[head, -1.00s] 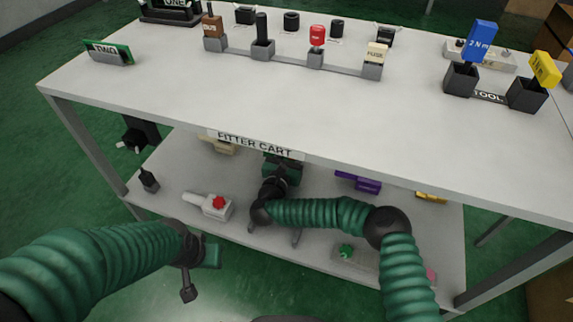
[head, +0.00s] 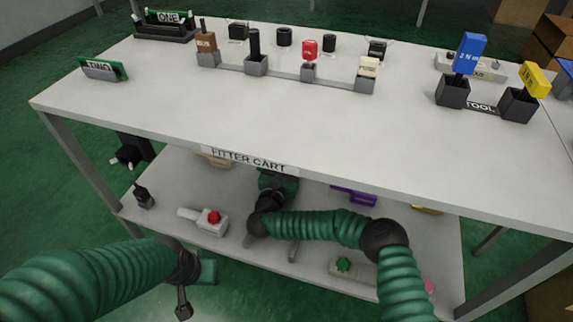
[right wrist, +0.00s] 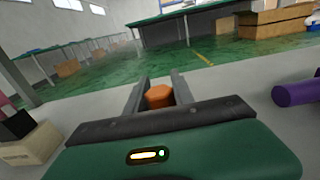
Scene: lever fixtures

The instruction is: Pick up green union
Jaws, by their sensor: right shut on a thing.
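A small green piece (head: 343,264) sits on a pale block on the lower shelf in the head view; I cannot tell whether it is the green union. My right gripper (right wrist: 159,93) reaches under the tabletop over the lower shelf. Its fingers are shut on an orange faceted piece (right wrist: 159,97), seen in the right wrist view.
The lower shelf also holds a white fitting with a red knob (head: 213,217), a purple part (head: 354,196) and a pink part (head: 430,287). The tabletop (head: 220,110) lies above my right arm.

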